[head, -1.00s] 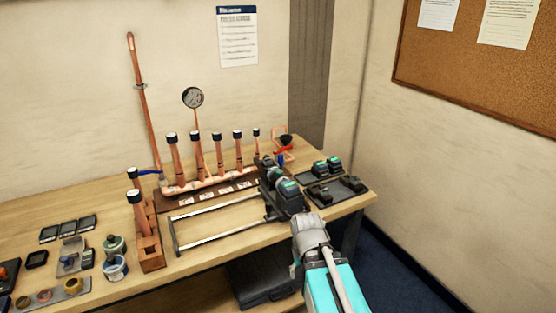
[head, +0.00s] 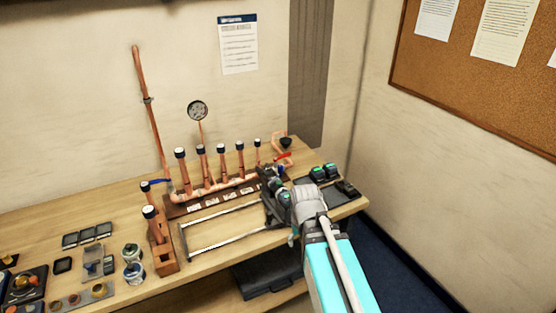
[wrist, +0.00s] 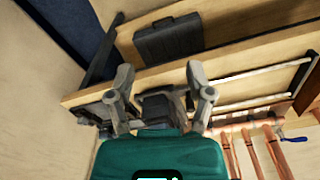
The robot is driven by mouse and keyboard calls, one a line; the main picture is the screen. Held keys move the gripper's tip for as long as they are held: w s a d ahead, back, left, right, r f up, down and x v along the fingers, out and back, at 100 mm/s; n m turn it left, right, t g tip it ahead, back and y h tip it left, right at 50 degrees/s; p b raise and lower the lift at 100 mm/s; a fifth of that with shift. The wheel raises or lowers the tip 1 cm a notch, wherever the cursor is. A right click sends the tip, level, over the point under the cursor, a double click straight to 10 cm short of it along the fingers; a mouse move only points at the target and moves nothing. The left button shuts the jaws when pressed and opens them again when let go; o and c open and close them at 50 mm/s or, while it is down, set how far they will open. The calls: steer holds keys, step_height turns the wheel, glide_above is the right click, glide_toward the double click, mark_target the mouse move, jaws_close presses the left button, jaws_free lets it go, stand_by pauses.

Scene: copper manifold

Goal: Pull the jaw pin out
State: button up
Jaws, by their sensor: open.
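My gripper (head: 270,180) is over the right part of the bench, between the copper manifold (head: 215,190) and the front edge. In the wrist view my gripper (wrist: 158,82) shows two grey fingers spread apart with nothing clearly held between them. A dark block (wrist: 157,106) shows between and behind the fingers; I cannot tell whether it is part of a tool on the bench. I cannot make out the jaw pin in either view; it is too small or hidden by my arm and gripper. The manifold's copper pipes (wrist: 252,150) show at the lower right in the wrist view.
A frame with silver rails (head: 225,238) lies left of my gripper. Dark blocks with green tops (head: 323,172) stand on the right of the bench. A dark case (head: 265,280) lies on the lower shelf.

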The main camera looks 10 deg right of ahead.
steer(key=w+d+r+p, duration=0.1)
steer(key=w+r+p, duration=0.25)
steer(key=r, duration=0.25)
step_height(320, 180, up, 3)
steer(key=m+p, duration=0.4)
steer(key=m, duration=0.1)
glide_above(281, 166)
steer(key=shift+w+a+r+g, duration=0.1)
steer(key=shift+g, duration=0.2)
step_height(281, 166, down, 14)
steer(key=b, duration=1.3)
steer(key=shift+r, duration=0.1)
steer(key=shift+b, duration=0.3)
jaws_close()
